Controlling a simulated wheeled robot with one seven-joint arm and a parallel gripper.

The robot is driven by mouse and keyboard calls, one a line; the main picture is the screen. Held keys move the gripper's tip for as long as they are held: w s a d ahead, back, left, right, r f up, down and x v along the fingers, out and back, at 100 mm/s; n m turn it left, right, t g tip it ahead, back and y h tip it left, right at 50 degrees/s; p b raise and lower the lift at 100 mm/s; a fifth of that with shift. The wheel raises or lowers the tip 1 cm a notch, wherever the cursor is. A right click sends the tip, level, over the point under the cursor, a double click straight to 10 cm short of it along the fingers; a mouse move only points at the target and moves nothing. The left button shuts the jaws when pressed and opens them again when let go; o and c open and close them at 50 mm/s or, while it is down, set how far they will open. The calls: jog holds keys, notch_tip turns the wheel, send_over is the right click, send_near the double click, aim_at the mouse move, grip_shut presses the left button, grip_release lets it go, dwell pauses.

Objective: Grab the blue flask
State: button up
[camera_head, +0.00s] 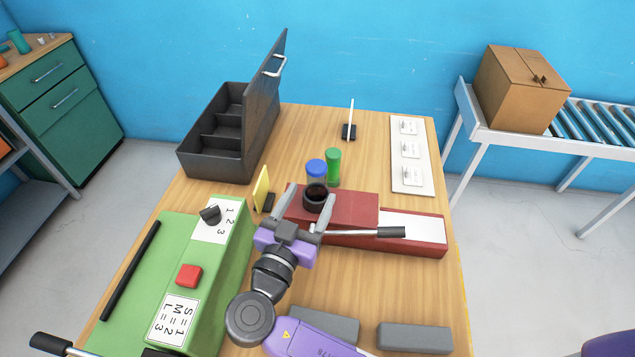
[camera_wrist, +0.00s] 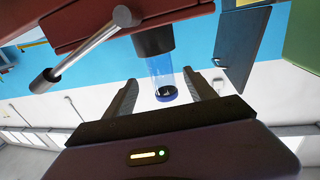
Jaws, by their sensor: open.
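The blue flask (camera_head: 316,168) has a blue cap and a clear bluish body. It stands upright in a black round holder (camera_head: 315,199) on a red machine (camera_head: 355,210). My gripper (camera_head: 312,194) is open around the holder area in the head view. I see no clear contact between fingers and flask.
A green cylinder (camera_head: 333,167) stands close behind the flask. A metal lever with a black grip (camera_head: 390,232) extends right beside my gripper. A yellow panel (camera_head: 261,188) stands at left. A green machine (camera_head: 180,270) and open black toolbox (camera_head: 212,160) fill the table's left side.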

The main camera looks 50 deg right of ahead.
aim_at(313, 190)
jog(key=shift+p+x, duration=1.1)
jog(key=shift+x, duration=1.6)
jog(key=shift+w+f, duration=0.15)
grip_shut()
